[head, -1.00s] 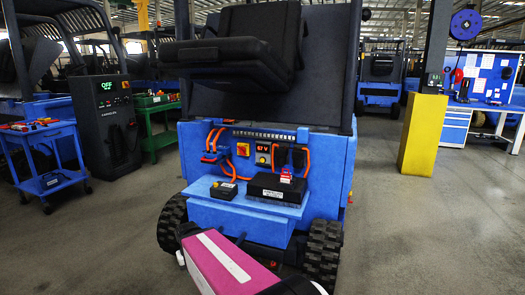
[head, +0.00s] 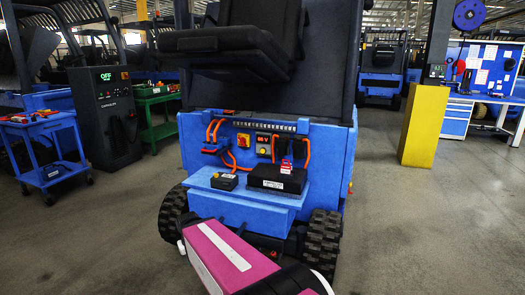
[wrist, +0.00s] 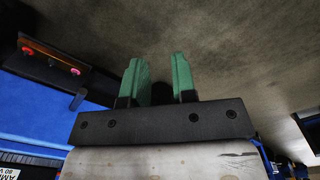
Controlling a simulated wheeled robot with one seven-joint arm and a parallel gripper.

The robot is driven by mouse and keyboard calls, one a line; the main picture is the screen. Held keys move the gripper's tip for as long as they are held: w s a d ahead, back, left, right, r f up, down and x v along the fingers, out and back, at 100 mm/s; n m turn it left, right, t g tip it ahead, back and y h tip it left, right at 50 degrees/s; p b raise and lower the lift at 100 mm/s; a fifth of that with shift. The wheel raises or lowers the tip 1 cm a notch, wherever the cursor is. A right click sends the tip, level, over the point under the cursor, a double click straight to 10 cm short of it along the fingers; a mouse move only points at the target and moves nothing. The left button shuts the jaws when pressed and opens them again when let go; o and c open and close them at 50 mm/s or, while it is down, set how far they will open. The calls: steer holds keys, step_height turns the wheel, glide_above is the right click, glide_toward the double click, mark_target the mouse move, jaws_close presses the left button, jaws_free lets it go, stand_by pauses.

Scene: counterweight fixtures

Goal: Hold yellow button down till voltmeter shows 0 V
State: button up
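The voltmeter (head: 264,136) is a small dark display with red digits in the truck's rear panel; it shows a two-digit reading in the sixties, last digit unclear. A small pale yellowish round button (head: 263,150) seems to sit just below it. A black box (head: 225,181) on the blue ledge also bears a small yellowish spot. My gripper (wrist: 159,80) has two green fingers, parallel and apart, with nothing between them; only floor shows beyond. It touches no button in the wrist view and does not show in the head view.
A yellow-red switch (head: 243,140) and orange cables flank the voltmeter. A black box with a red connector (head: 277,179) stands on the ledge (head: 255,202). The seat (head: 235,45) overhangs above.

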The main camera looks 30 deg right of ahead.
jaws_close()
stand_by(1.6)
